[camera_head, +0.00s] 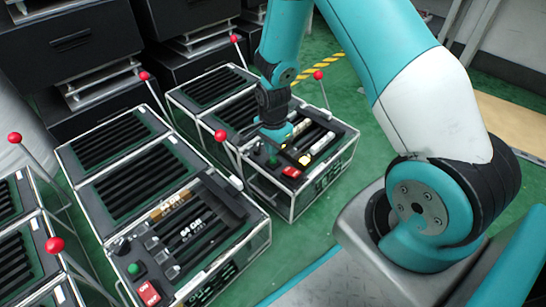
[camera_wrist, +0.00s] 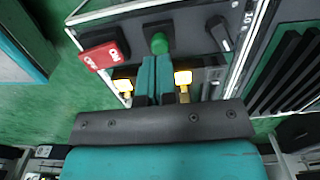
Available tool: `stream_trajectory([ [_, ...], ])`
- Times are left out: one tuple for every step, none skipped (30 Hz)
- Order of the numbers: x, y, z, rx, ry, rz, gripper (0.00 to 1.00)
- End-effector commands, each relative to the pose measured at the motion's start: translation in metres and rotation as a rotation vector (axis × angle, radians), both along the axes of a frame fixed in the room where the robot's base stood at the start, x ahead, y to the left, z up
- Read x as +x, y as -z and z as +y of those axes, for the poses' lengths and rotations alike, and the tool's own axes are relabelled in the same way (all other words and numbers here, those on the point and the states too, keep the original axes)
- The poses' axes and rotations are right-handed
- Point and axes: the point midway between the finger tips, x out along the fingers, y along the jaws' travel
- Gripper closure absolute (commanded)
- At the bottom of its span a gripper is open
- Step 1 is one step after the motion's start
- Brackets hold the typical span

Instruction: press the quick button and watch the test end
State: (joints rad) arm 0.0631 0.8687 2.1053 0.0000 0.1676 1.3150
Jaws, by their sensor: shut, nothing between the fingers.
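My gripper (camera_wrist: 155,60) is shut and empty, its two teal fingers side by side. In the wrist view the fingertips end right at a round green button (camera_wrist: 158,43) on a fixture's grey panel; I cannot tell whether they touch it. The button also shows in the head view (camera_head: 272,160), at the front of the right-hand fixture (camera_head: 320,182). A red switch (camera_wrist: 104,55) is left of the button and a black knob (camera_wrist: 220,32) right of it. Two yellow lights, one left (camera_wrist: 122,85) and one right (camera_wrist: 183,78) of the fingers, are lit. No label reading "quick" is legible.
A similar middle fixture (camera_head: 200,286) has its own green button (camera_head: 134,268) and red switch (camera_head: 148,293). Dark cabinets (camera_head: 75,38) stand behind. Green floor (camera_head: 375,130) is open to the right.

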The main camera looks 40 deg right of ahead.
Motion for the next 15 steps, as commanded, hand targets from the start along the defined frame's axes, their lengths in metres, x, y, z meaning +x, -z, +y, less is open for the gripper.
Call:
stream_trajectory([
  [0.0000, 0.0000, 0.0000, 0.000, 0.000, 0.000, 1.00],
  [0.0000, 0.0000, 0.0000, 0.000, 0.000, 0.000, 1.00],
  [0.0000, 0.0002, 0.0000, 0.000, 0.000, 0.000, 1.00],
  [0.0000, 0.0004, 0.0000, 0.000, 0.000, 0.000, 1.00],
  [0.0000, 0.0007, 0.0000, 0.000, 0.000, 0.000, 1.00],
  [0.0000, 0.0012, 0.0000, 0.000, 0.000, 0.000, 1.00],
  [-0.0001, 0.0016, 0.0000, 0.000, 0.000, 0.000, 1.00],
  [-0.0001, 0.0022, 0.0000, 0.000, 0.000, 0.000, 1.00],
  [-0.0001, 0.0030, 0.0000, 0.000, 0.000, 0.000, 1.00],
  [-0.0001, 0.0037, 0.0000, 0.000, 0.000, 0.000, 1.00],
  [-0.0001, 0.0043, 0.0000, 0.000, 0.000, 0.000, 1.00],
  [-0.0001, 0.0052, 0.0000, 0.000, 0.000, 0.000, 1.00],
  [-0.0001, 0.0058, 0.0000, 0.000, 0.000, 0.000, 1.00],
  [-0.0001, 0.0064, 0.0000, 0.000, 0.000, 0.000, 1.00],
  [-0.0001, 0.0072, 0.0000, 0.000, 0.000, 0.000, 1.00],
])
